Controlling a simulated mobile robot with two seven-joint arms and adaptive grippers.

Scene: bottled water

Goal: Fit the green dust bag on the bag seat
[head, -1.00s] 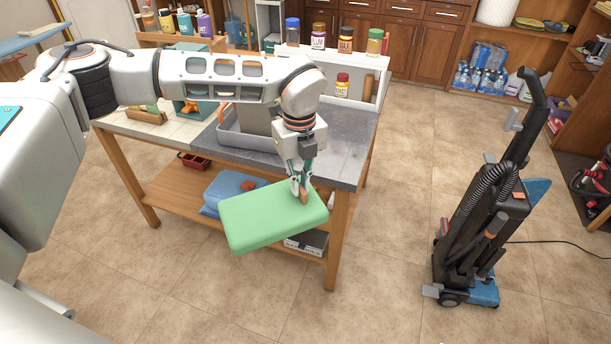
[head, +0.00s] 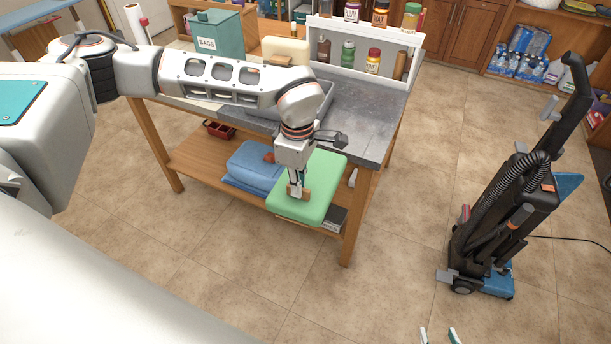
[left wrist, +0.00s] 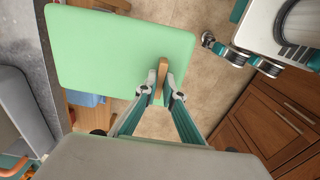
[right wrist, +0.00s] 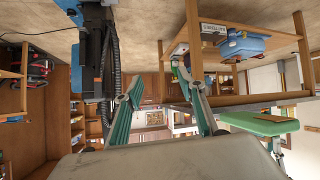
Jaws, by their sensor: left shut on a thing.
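The green dust bag (head: 322,180) is a flat padded block with a brown tab (head: 294,193). My left gripper (head: 297,189) is shut on that tab and holds the bag in front of the workbench. In the left wrist view the fingers (left wrist: 161,88) pinch the tab (left wrist: 163,70) at the bag's edge. The upright vacuum (head: 500,215), black and blue, stands on the floor at right, with a blue panel (head: 566,184) sticking out behind. I cannot make out the bag seat. My right gripper (head: 438,335) is open and empty at the bottom edge, apart from bag and vacuum.
The workbench (head: 365,130) carries a teal BAGS box (head: 216,36) and a white rack (head: 400,38) with bottles. Its lower shelf holds a folded blue item (head: 255,163). A cable (head: 570,238) runs right from the vacuum. Floor between bench and vacuum is clear.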

